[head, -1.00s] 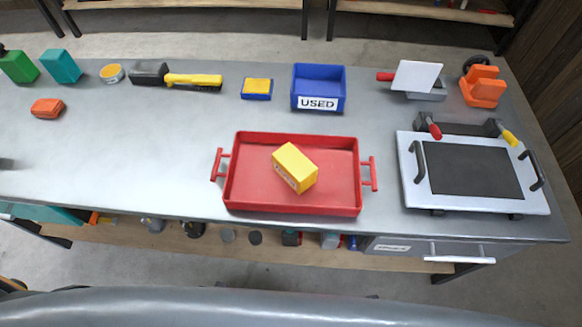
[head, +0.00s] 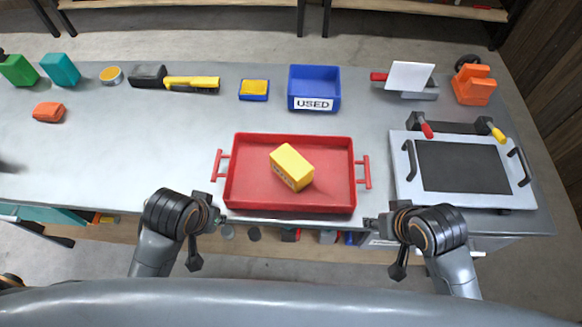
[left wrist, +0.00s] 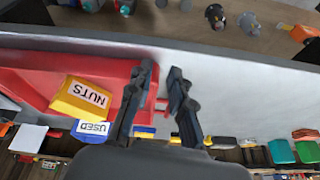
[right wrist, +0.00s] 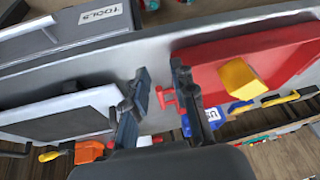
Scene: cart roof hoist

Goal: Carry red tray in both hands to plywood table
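The red tray (head: 290,198) lies flat on the grey metal bench, with a handle at each short end and a yellow box (head: 292,166) inside it. In the left wrist view the box (left wrist: 82,100) reads NUTS. My left gripper (head: 222,218) is at the bench's front edge, left of the tray and nearer than its left handle. In the left wrist view its fingers (left wrist: 161,75) are apart and empty. My right gripper (head: 368,222) is at the tray's front right; in the right wrist view its fingers (right wrist: 160,72) are apart and empty. I cannot identify a plywood table.
A black-and-white plate with handles (head: 462,168) sits close to the tray's right. A blue bin marked USED (head: 314,104) stands behind the tray. An orange block (head: 48,112) lies at the left; the bench between it and the tray is clear.

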